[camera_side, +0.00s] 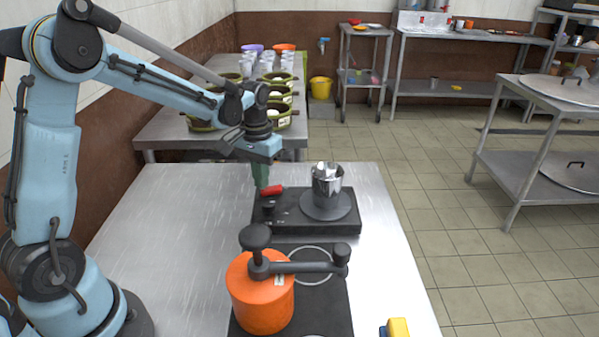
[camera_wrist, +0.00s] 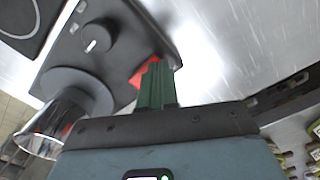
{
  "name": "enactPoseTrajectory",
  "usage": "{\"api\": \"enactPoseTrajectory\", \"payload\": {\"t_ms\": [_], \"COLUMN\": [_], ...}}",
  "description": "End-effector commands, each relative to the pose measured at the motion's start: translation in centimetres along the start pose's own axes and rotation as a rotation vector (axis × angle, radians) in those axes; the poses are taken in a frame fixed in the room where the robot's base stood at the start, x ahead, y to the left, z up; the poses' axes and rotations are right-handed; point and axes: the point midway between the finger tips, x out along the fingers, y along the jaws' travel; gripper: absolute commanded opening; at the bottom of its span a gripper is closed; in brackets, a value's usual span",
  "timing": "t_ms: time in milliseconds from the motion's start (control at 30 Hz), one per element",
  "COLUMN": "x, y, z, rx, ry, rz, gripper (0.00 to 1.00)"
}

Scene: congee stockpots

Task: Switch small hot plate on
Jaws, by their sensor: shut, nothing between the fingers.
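The small hot plate (camera_side: 290,221) is a black slab on the steel table, with a round plate at its right holding a shiny metal pot (camera_side: 327,180). It also fills the upper left of the wrist view (camera_wrist: 62,62). It has a dark knob with a white mark (camera_wrist: 97,37). A red switch (camera_side: 271,191) sits at its back-left corner and shows in the wrist view (camera_wrist: 143,73), partly hidden by my fingers. My gripper (camera_side: 261,183) points down beside the red switch, its green fingers (camera_wrist: 156,75) shut and empty. I cannot tell whether they touch it.
A larger black hob (camera_side: 339,312) with ring markings lies in front, bearing an orange cylinder (camera_side: 262,295) with a dark crank-like top. A yellow-and-blue item (camera_side: 397,328) lies at the front right. The steel table (camera_side: 170,225) is bare to the left. Green-rimmed pots (camera_side: 279,117) stand behind.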

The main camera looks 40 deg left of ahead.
Motion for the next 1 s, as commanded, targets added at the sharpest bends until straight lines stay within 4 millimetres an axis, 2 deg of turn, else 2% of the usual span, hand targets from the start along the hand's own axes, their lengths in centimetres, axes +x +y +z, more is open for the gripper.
{"api": "enactPoseTrajectory", "payload": {"t_ms": [800, 1000], "x": [-6.1, -6.9], "y": [-0.2, -0.2], "z": [0.1, 0.1], "rx": [-0.004, -0.004], "ry": [-0.005, -0.005], "rz": [-0.005, -0.005], "gripper": [0.00, 0.00]}}
